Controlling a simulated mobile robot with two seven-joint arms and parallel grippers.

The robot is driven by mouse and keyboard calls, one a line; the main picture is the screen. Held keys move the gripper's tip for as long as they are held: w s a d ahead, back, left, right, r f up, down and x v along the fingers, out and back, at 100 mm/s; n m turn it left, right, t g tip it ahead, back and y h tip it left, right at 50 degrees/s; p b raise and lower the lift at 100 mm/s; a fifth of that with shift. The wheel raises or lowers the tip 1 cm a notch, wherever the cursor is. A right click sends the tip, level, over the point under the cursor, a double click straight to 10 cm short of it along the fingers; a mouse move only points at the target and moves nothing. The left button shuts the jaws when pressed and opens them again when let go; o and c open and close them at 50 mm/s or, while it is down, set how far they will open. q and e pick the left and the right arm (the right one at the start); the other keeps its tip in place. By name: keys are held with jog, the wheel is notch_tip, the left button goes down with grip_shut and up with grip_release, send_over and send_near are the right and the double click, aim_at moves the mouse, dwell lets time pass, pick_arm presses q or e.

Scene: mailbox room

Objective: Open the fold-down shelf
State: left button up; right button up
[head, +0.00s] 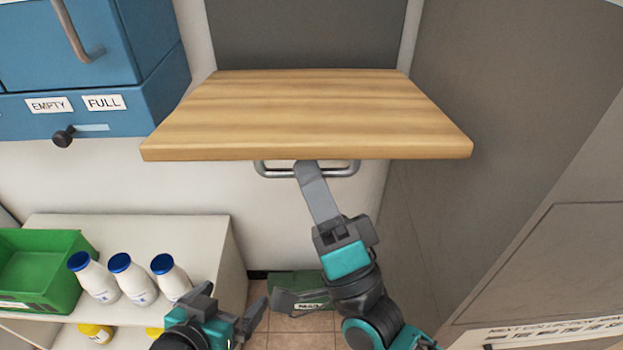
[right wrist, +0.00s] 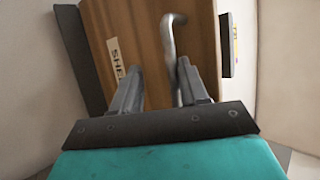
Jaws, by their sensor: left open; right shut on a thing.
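The fold-down shelf (head: 305,115) is a wooden board standing out about level from the wall. A metal bar handle (head: 340,169) hangs below its front edge. In the right wrist view the underside of the shelf (right wrist: 195,75) shows, with a partly hidden label starting "SHEL" and the curved handle (right wrist: 170,38). My right gripper (head: 306,168) is at the middle of the handle, shut on it, its tips partly hidden under the front edge. My left gripper (head: 255,308) is open and empty, low in the head view and well away from the shelf.
A blue cabinet (head: 150,95) with "EMPTY" and "FULL" labels hangs to the left. A white rack (head: 190,240) below it holds a green crate (head: 45,285) and white bottles with blue caps (head: 130,278). A green box (head: 290,282) stands on the floor. A grey panel stands right.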

jog(key=shift+d, duration=0.15)
pick_arm(q)
jog(key=shift+s, duration=0.15)
pick_arm(e)
jog(key=v, duration=1.2)
jog(key=shift+s+f, duration=0.25)
jog(key=shift+s, duration=0.1)
